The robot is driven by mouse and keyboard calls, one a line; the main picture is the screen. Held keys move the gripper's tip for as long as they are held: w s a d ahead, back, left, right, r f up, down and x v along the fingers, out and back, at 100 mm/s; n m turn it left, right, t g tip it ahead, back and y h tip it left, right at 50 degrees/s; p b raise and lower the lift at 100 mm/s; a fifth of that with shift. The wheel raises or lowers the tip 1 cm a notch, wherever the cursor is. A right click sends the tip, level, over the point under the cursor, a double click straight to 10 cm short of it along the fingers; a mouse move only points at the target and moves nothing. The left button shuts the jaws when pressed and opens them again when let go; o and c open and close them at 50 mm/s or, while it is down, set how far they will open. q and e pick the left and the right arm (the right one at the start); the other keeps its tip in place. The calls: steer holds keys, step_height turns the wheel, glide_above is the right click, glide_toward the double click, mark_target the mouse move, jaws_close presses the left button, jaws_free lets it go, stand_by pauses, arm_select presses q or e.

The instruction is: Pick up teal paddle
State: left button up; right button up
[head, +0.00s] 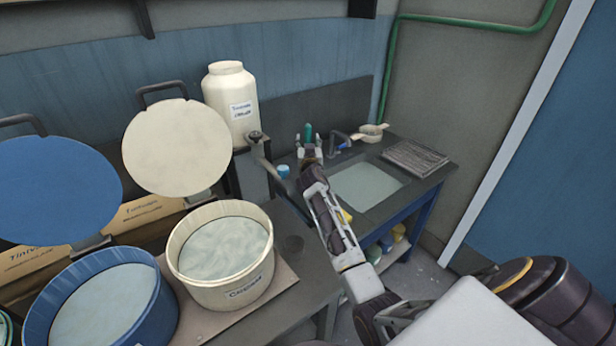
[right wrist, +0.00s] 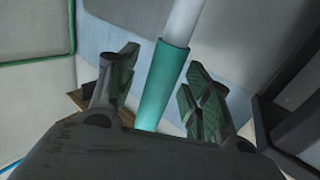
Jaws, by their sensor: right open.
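The teal paddle (head: 308,132) stands upright at the back of the sink counter in the head view; only a short teal part shows above my gripper. In the right wrist view its teal handle (right wrist: 161,85) runs up between my fingers into a white shaft (right wrist: 181,22). My right gripper (head: 309,146) is open around the teal handle, with a finger on each side and visible gaps; it also shows in the right wrist view (right wrist: 160,90). The paddle's far end is hidden. My left gripper is not in view.
A sink (head: 367,186) sits in the dark counter, with a ridged grey board (head: 414,158) to its right. A white jug (head: 231,103), a cream tub (head: 228,290) and a blue tub (head: 52,296) stand left of my right arm.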

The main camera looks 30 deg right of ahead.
jaws_close()
steer(key=shift+r, duration=0.15)
step_height(320, 180, up, 18)
steer(key=shift+b, duration=0.3)
stand_by(0.6)
steer(key=shift+d, duration=0.1)
stand_by(0.5)
